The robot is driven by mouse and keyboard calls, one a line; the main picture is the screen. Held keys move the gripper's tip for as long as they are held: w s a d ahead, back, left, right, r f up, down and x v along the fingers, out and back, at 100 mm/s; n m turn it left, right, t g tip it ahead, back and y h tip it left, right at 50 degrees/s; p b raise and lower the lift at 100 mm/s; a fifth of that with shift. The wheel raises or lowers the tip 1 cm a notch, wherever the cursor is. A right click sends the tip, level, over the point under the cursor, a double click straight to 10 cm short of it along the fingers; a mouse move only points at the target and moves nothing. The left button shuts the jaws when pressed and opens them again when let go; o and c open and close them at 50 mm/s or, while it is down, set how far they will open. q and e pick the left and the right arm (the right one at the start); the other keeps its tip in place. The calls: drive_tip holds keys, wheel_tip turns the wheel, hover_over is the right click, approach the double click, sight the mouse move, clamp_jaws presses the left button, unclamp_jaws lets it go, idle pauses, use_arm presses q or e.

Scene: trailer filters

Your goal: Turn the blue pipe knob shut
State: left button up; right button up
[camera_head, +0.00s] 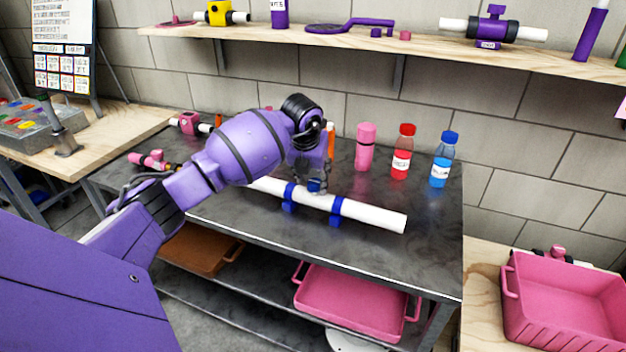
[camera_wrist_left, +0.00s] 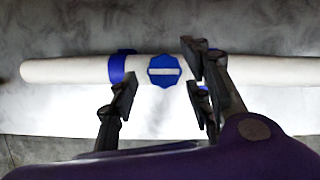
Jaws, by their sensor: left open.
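The blue knob (camera_wrist_left: 163,71) is round with a scalloped edge and a white bar across its face. The bar lies nearly level, along the white pipe (camera_wrist_left: 60,70), in the left wrist view. In the head view the knob (camera_head: 316,186) shows partly below my left gripper (camera_head: 312,178). The gripper is open and empty, above the pipe, with its dark fingers (camera_wrist_left: 165,86) spread to either side of the knob in the wrist view. Whether any finger touches the knob, I cannot tell. Blue clamps (camera_head: 337,211) hold the pipe above the dark table. My right gripper is not in view.
A pink bottle (camera_head: 366,147), a red bottle (camera_head: 403,152) and a blue bottle (camera_head: 443,160) stand behind the pipe on the dark table (camera_head: 400,265). Pink fittings (camera_head: 150,160) lie at its left. A wall shelf (camera_head: 400,62) hangs above. The table's front right is clear.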

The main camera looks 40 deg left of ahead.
use_arm(q)
drive_tip(key=shift+w+a+f, duration=0.1)
drive_tip(key=shift+w+f, duration=0.15)
drive_tip(key=shift+f, duration=0.35)
drive_tip(key=c, duration=1.1)
drive_tip(key=shift+o, duration=0.2)
